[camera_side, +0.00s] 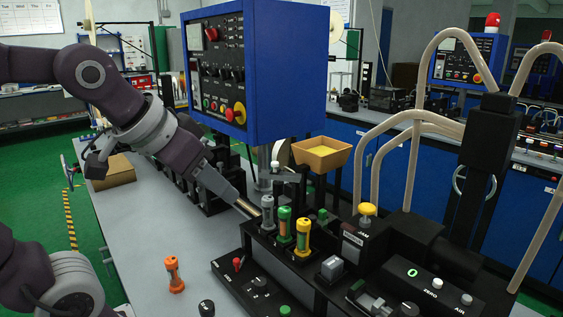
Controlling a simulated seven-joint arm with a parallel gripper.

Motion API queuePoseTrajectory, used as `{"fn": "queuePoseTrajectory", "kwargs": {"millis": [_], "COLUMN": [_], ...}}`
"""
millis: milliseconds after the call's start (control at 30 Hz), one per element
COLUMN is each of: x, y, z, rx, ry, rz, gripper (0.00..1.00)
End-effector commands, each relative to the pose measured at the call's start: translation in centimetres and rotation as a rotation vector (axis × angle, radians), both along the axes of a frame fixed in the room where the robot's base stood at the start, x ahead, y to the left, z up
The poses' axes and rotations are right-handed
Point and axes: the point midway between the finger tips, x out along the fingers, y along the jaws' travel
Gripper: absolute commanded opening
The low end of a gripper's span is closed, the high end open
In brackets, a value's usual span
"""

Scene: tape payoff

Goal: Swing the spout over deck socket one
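My gripper (250,211) reaches down from the upper left, and its tips are beside a grey-capped tube (267,212) on the black deck (262,246). A thin tan or brass-coloured piece shows at the tips; I cannot tell whether it is the spout or whether the fingers hold it. A green-capped tube (284,224) and a yellow-capped tube (302,238) stand upright to the right of the grey-capped one. No socket number is readable, so I cannot tell which is socket one. No spout is clearly recognisable.
A blue control box (285,75) stands behind my gripper. Beige hoses (410,150) arch at the right. An orange tube (173,274) stands on the grey bench (145,235), which is mostly clear at left.

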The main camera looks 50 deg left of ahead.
Motion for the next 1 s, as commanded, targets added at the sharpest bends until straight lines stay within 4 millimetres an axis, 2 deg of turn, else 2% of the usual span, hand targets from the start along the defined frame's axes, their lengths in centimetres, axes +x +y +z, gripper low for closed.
{"fn": "queuePoseTrajectory", "kwargs": {"millis": [33,167,300,433,500,567,633,700,767,867,1000], "x": [2.0,8.1,14.9,20.3,21.7,22.0,22.0,22.0,22.1,22.5,25.0], "y": [1.1,4.4,9.0,13.8,15.8,17.2,16.8,16.7,16.7,16.8,17.3], "z": [-0.1,0.0,-0.3,-1.1,-1.5,-1.7,-5.3,-7.6,-8.8,-9.5,-9.4], "rx": [0.014,0.063,0.117,0.136,0.121,0.098,0.089,0.092,0.096,0.101,0.103], "ry": [-0.033,-0.172,-0.366,-0.611,-0.752,-0.866,-0.875,-0.881,-0.887,-0.892,-0.898], "rz": [0.025,0.073,0.107,0.107,0.099,0.097,0.089,0.087,0.085,0.082,0.081], "gripper": [0.39,0.39,0.39,0.39,0.39,0.39,0.39,0.39,0.39,0.39,0.39]}}
